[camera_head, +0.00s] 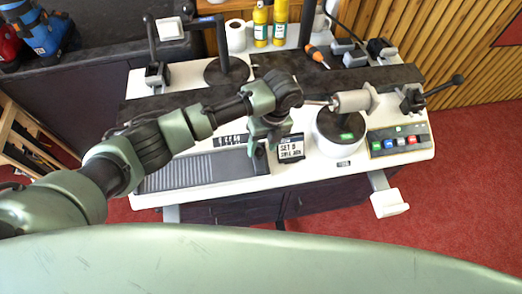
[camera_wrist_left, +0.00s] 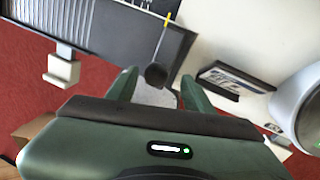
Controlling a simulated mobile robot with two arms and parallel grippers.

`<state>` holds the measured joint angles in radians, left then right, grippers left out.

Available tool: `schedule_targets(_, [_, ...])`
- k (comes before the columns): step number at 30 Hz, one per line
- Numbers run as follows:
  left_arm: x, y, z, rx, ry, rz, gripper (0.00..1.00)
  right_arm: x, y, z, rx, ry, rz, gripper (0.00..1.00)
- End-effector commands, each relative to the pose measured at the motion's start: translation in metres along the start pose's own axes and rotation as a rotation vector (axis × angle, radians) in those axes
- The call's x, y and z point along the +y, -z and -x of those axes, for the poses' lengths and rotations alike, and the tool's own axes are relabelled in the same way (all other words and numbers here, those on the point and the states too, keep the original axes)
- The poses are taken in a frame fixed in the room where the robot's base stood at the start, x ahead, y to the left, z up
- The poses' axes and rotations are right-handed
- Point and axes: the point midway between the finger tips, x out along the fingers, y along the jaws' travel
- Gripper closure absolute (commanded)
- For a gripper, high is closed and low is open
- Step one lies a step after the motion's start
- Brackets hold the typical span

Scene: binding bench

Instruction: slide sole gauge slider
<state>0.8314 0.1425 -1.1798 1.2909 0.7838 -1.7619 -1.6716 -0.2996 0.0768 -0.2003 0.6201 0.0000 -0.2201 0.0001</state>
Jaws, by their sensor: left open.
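The sole gauge shows in the left wrist view as a dark panel with a white-ticked scale (camera_wrist_left: 140,3). A thin rod with a yellow tip (camera_wrist_left: 168,19) runs down to a round black knob (camera_wrist_left: 156,75), which looks like the slider's handle. My left gripper (camera_wrist_left: 158,84) is open, with the knob showing between its two fingers; I cannot tell whether they touch it. In the head view my left gripper (camera_head: 265,147) points down at the bench, just right of the scale (camera_head: 230,141), and hides the knob. My right gripper is not in view.
A small sign reading SET and SOLE (camera_head: 290,148) stands close right of the gripper. A white round pedestal (camera_head: 340,138) and a panel of coloured buttons (camera_head: 398,141) lie farther right. A ridged grey plate (camera_head: 205,171) lies at the front left.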

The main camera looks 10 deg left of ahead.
Motion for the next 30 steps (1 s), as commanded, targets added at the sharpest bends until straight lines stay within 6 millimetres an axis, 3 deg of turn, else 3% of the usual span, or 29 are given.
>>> schedule_targets(6, [-0.003, 0.000, 0.035, -0.002, 0.003, -0.001, 0.48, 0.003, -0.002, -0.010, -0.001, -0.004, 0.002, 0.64])
schedule_targets(10, [-0.003, 0.000, 0.046, 0.000, 0.002, 0.000, 0.48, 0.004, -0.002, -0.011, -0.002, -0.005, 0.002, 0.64])
schedule_targets(30, [-0.002, 0.001, 0.049, 0.000, 0.001, -0.001, 0.48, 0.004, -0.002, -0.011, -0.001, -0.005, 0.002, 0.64])
